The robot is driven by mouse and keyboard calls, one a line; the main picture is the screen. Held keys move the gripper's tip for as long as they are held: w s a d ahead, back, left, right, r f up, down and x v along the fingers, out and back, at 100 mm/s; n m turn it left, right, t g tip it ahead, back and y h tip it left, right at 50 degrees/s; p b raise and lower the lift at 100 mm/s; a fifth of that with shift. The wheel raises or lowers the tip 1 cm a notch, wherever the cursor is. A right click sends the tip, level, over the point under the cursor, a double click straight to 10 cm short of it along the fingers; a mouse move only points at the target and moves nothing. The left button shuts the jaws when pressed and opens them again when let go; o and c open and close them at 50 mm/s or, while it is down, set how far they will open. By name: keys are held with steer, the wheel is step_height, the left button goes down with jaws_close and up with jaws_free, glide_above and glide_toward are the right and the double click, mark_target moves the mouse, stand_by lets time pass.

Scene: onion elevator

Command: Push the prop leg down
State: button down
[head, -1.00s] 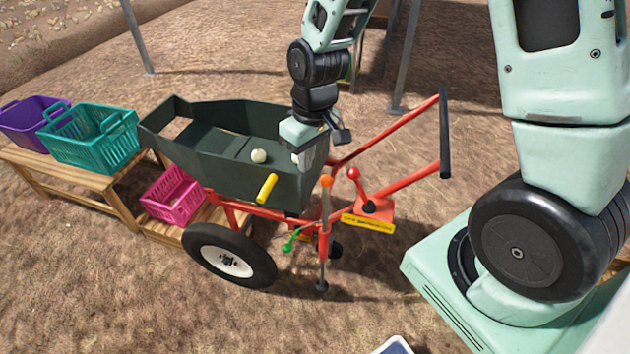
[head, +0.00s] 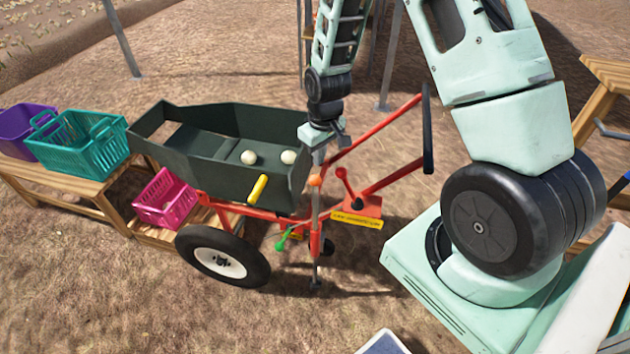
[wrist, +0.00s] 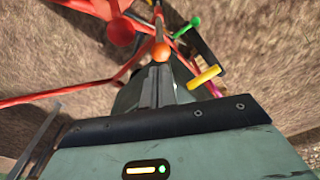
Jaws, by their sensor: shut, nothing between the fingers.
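The prop leg (head: 316,245) is an upright grey rod at the front of the red cart frame, with an orange knob on top (head: 315,181) and a foot near the ground. My gripper (head: 319,160) points down with its fingers together, just above the orange knob in the head view. In the wrist view the fingertips (wrist: 160,72) lie close to the orange knob (wrist: 161,51). I cannot tell whether they touch it. Most of the rod is hidden in the wrist view.
The dark green hopper (head: 190,160) with two pale onions stands left of my gripper. A yellow handle (head: 258,188), a red lever (head: 347,185) and a green lever (head: 284,240) are nearby. Crates (head: 80,145) stand on a wooden bench at left.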

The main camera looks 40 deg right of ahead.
steer(key=b, duration=0.5)
glide_above(317, 195)
steer(key=shift+w+d+f, duration=0.1)
steer(key=shift+f, duration=3.25)
step_height(317, 195, down, 9)
steer(key=b, duration=0.6)
steer(key=shift+f, duration=0.1)
steer(key=shift+r, duration=0.2)
steer(key=s, duration=0.1)
steer(key=s+r+p, duration=0.1)
steer(key=s, duration=0.1)
steer(key=shift+d, duration=0.15)
steer(key=shift+f, duration=0.1)
